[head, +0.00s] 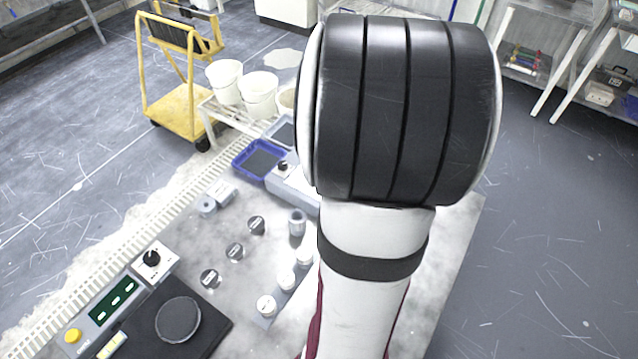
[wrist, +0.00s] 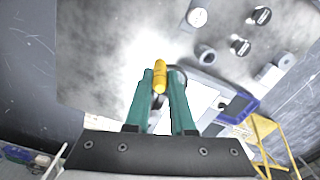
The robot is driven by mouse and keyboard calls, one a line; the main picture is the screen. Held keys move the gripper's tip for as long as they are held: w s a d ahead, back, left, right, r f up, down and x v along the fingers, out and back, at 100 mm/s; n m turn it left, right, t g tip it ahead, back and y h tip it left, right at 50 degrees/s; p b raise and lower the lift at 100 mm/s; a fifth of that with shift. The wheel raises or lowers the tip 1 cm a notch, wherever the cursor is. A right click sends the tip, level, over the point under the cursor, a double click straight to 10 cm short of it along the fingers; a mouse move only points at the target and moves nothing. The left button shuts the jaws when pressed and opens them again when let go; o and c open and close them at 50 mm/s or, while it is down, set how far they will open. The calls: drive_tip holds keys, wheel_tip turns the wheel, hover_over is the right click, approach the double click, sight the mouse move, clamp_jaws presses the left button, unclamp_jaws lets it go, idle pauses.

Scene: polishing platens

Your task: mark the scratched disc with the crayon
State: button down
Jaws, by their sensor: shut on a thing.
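My gripper (wrist: 161,82) shows in the wrist view, its teal fingers shut on a yellow crayon (wrist: 160,74). The crayon's end sticks out past the fingertips, above the pale bench. A dark round shape lies partly hidden behind the crayon. In the head view my arm hides the gripper. Three dark-topped discs stand in a slanting row there: a far one (head: 257,224), a middle one (head: 235,250) and a near one (head: 210,278). Two of them show at the upper right of the wrist view (wrist: 263,15) (wrist: 240,46), apart from the crayon. I cannot tell which disc is scratched.
Several white-capped containers (head: 266,305) stand right of the discs, near a grey hollow cylinder (head: 297,222). A black round platen (head: 178,319) and control box (head: 153,259) are at front left. A blue tray (head: 241,162) lies behind. Bare bench lies between discs and platen.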

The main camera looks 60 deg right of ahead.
drive_tip(key=shift+s+d+r, duration=0.1)
drive_tip(key=shift+d+r, duration=0.05)
drive_tip(key=shift+d, duration=0.2)
drive_tip(key=w+d+f+t, duration=0.1)
drive_tip(key=w+d+t, duration=0.3)
drive_tip(key=d, duration=0.6)
drive_tip(key=w+d+t, duration=0.3)
drive_tip(key=w+d, duration=0.4)
drive_tip(key=d, duration=0.3)
drive_tip(key=shift+s+d+f, duration=0.1)
drive_tip(key=shift+f, duration=1.4)
drive_tip(key=shift+s+f, duration=0.1)
drive_tip(key=shift+f, duration=1.35)
drive_tip(key=shift+f, duration=0.6)
drive_tip(key=shift+r, duration=0.1)
wheel_tip(320, 180, up, 7)
